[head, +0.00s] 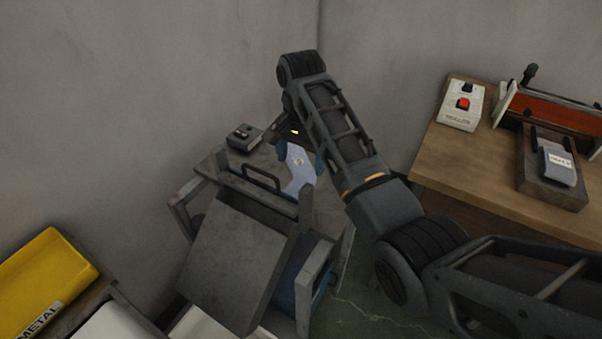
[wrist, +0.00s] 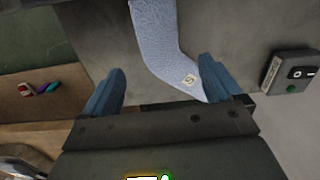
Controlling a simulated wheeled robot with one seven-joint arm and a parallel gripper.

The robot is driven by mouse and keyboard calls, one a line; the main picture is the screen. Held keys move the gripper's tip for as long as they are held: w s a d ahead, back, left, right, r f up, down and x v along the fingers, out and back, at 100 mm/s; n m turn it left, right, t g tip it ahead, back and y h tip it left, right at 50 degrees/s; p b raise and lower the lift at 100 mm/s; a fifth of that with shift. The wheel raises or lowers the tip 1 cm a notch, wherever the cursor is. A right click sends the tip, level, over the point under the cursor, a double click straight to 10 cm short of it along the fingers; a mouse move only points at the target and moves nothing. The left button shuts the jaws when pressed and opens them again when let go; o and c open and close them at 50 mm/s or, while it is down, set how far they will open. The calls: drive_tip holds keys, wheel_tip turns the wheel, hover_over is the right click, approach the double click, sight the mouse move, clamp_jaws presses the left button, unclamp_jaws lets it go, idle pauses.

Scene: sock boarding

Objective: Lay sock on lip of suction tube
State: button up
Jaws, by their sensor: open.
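The light blue sock (head: 299,168) is in the head view on or just above the grey metal table, below my gripper (head: 301,155). In the wrist view the sock (wrist: 160,38) runs down from the top edge and bends right, with a small pale tag near its end. My gripper (wrist: 162,66) is open, its two blue fingers apart with part of the sock showing between them. The right finger is close to the sock's end; whether they touch I cannot tell. I cannot make out the suction tube or its lip in either view.
A grey table (head: 325,205) has a small control box (head: 244,137) at its back left and a tilted grey panel (head: 232,255) with a handle in front. A wooden bench (head: 470,180) stands right, carrying machines. A yellow METAL bin (head: 45,280) is at lower left.

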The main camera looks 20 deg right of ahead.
wheel_tip(320, 180, up, 5)
drive_tip(key=shift+r+p, duration=0.1)
drive_tip(key=shift+p, duration=0.7)
